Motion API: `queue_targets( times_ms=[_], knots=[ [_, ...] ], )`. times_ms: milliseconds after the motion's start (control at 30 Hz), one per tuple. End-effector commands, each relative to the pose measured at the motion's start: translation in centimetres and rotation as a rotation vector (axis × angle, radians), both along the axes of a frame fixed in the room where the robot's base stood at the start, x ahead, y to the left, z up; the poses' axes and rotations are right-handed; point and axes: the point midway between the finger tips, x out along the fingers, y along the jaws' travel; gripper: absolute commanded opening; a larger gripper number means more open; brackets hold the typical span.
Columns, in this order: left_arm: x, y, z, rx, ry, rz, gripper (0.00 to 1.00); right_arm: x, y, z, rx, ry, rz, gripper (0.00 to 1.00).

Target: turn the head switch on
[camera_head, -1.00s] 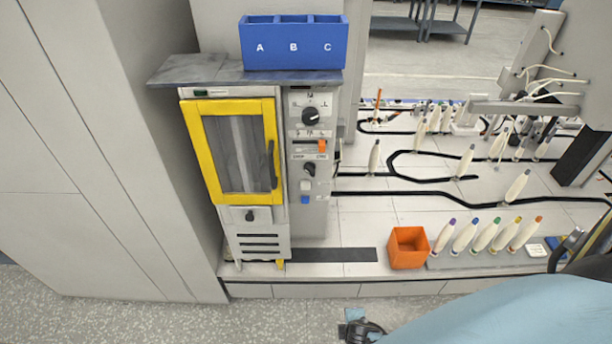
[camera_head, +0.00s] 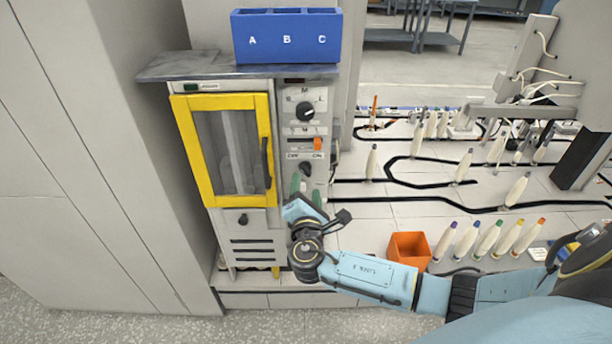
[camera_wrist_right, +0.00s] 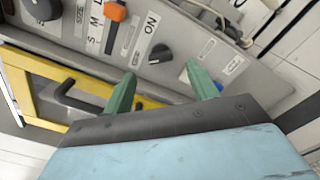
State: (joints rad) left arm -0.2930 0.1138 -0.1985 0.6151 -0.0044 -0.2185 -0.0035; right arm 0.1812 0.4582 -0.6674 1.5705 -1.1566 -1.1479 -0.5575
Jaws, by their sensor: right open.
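The control panel stands right of the yellow-framed door. Its lower black knob (camera_head: 306,169), labelled off and on, is the switch; it also shows in the right wrist view (camera_wrist_right: 160,53), with "ON" printed beside it. Which way its pointer is set I cannot tell surely. My right gripper (camera_head: 306,184) is open and empty, its green fingers just below the knob in the head view. In the right wrist view the fingertips (camera_wrist_right: 160,73) are spread wide, with the knob ahead between them, apparently not touching. My left gripper is not in view.
Above the switch sit an orange slider (camera_head: 317,144) and a larger black knob (camera_head: 305,109). A white button (camera_wrist_right: 207,47) and a blue button (camera_wrist_right: 233,66) lie beside my right finger. The yellow door (camera_head: 187,150) with its handle is close left. An orange box (camera_head: 410,248) stands right.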

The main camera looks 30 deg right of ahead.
Motion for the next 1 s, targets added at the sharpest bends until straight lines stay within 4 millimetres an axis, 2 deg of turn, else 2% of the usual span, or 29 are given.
queue_targets(
  times_ms=[100, 300, 467, 733, 1000],
  knots=[
    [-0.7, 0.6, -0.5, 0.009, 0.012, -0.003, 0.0, 2.2, -1.4, 0.0, -0.003, -0.001, -0.002, 0.58],
    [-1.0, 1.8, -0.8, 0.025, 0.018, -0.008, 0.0, 4.4, -2.8, -0.1, -0.001, 0.001, -0.001, 0.58],
    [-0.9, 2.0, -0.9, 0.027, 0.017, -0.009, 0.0, 5.1, -3.2, -0.1, 0.001, 0.002, -0.001, 0.58],
    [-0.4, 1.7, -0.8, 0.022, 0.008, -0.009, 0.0, 5.2, -3.2, -0.1, 0.001, 0.002, 0.0, 0.58],
    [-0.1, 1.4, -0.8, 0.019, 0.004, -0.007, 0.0, 5.2, -3.2, -0.1, 0.001, 0.002, 0.0, 0.23]
  ],
)
